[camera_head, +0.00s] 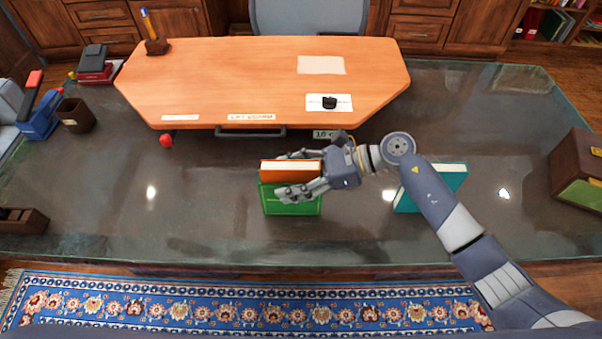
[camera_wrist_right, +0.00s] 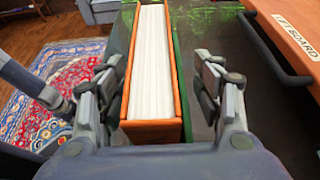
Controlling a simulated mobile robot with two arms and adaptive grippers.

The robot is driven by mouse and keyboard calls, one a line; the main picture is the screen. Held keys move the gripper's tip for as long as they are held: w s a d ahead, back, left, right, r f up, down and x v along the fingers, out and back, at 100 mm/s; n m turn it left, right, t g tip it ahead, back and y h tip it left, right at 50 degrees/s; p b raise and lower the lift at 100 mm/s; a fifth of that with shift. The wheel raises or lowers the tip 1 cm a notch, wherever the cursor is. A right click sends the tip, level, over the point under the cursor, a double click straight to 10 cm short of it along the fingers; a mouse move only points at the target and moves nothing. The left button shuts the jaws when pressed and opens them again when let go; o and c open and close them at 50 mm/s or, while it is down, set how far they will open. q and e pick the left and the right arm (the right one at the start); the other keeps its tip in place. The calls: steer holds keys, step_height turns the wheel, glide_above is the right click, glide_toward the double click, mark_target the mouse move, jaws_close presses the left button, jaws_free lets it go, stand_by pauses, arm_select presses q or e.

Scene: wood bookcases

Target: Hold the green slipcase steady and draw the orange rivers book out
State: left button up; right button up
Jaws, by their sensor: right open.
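The green slipcase (camera_head: 305,207) stands on the dark glassy desk top near its front edge. The orange book (camera_head: 291,174) shows above and behind the slipcase's front face in the head view. In the right wrist view the orange book (camera_wrist_right: 152,70) shows its white page block between orange covers. My right gripper (camera_head: 287,176) is open, with fingers on both sides of the book's upper part. In the right wrist view the gripper (camera_wrist_right: 157,90) has a visible gap between the book and each finger. The fingers hide part of the slipcase. My left gripper is not in view.
A teal book (camera_head: 450,178) lies to the right, partly behind my right arm. A wooden raised board (camera_head: 250,75) with labels and a handle stands behind. A brown box (camera_head: 578,170) is at far right. The glass left of the slipcase is clear.

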steer(key=c, duration=1.2)
